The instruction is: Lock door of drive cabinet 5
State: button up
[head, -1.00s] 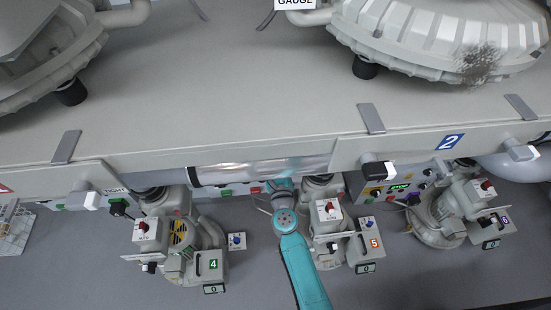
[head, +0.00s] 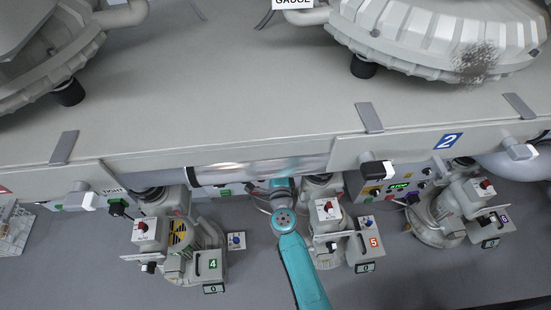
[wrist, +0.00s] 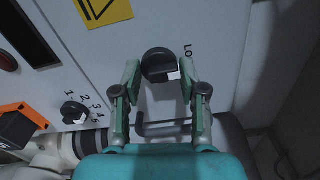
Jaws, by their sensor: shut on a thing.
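In the wrist view my gripper (wrist: 159,80) has its two fingers on either side of a round black knob (wrist: 157,59) with a white mark, and is shut on it. The knob sits on a pale grey door panel (wrist: 215,45). Letters reading "LO" stand right of the knob; any more are cut off or hidden. In the head view my gripper reaches under the edge of the big grey housing, left of the unit labelled 5 (head: 374,242). The fingers and the knob are hidden there.
A numbered dial (wrist: 74,112), a yellow warning sign (wrist: 104,10) and an orange-topped part (wrist: 20,120) lie left of the knob. A dark bar handle (wrist: 165,128) is below it. Unit 4 (head: 209,265) stands left of my arm, with open floor between.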

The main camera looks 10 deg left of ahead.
jog(key=shift+w+a+r+n, duration=0.2)
jog(key=shift+r+n, duration=0.3)
jog(key=shift+n, duration=0.6)
jog(key=o, duration=0.9)
jog(key=shift+s, duration=0.1)
jog(key=shift+o, duration=0.3)
jog(key=shift+f, duration=0.1)
jog(key=shift+s+f, duration=0.1)
jog(key=shift+f, duration=0.05)
jog(key=v, duration=1.2)
